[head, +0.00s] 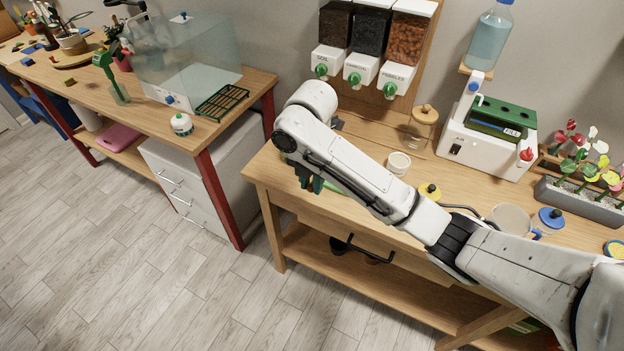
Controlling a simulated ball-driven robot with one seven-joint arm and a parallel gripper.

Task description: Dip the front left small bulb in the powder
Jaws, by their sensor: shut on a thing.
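My gripper (312,184) shows only in part, with dark green fingers pointing down at the near left edge of the right wooden bench. My own arm covers the rest of it. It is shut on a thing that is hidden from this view. No small bulb can be made out. A small white cup (399,163) stands open on the bench to the right of my gripper, with pale contents that may be the powder. A light green piece (334,188) shows beside the fingers, mostly behind my arm.
Dispensers (366,50) hang above. A blue lid (551,218) and flower planter (585,196) are at right. A gap separates the left bench (215,124).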

